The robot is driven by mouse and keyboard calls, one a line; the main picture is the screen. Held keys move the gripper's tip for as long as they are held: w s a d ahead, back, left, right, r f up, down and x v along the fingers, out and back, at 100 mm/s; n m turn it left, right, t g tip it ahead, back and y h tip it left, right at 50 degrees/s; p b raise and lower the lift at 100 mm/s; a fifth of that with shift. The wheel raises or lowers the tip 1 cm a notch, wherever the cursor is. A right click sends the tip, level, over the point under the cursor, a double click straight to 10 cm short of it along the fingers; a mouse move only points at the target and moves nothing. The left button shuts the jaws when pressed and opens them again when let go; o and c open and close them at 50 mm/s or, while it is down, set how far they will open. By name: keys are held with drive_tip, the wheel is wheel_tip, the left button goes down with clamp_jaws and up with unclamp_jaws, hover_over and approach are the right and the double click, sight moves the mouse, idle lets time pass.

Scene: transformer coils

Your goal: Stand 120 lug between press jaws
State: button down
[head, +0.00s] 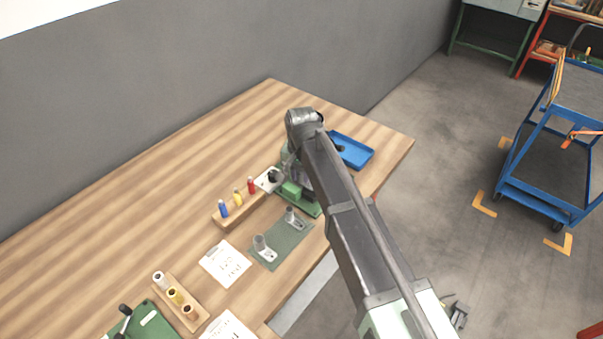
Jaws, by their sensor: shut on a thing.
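A small green press (292,189) stands on its green base (313,209) near the front edge of the bench, and my arm covers part of it. My arm reaches in from the lower right and bends down over this press. My gripper is hidden behind my own arm, so its fingers, anything in them and the press jaws cannot be made out. On a green mat (280,246) left of and nearer than the press stand two grey metal lugs, one at the near end (264,249) and one at the far end (292,217). Their size marks are unreadable.
A wooden block (232,216) holds blue, yellow and red pieces. Another rack (182,303), a second green tool (150,322) and white cards (225,263) lie nearer. A blue tray (352,150) is behind the press. The left of the bench (120,210) is clear.

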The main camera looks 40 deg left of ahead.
drive_tip(key=shift+r+p, duration=1.2)
drive_tip(key=shift+r, duration=0.1)
drive_tip(key=shift+f+b, duration=0.35)
drive_tip(key=shift+f+b, duration=0.5)
drive_tip(key=shift+f, duration=0.15)
drive_tip(key=shift+f+b, duration=0.4)
drive_tip(key=shift+b, duration=0.15)
drive_tip(key=shift+r, duration=0.15)
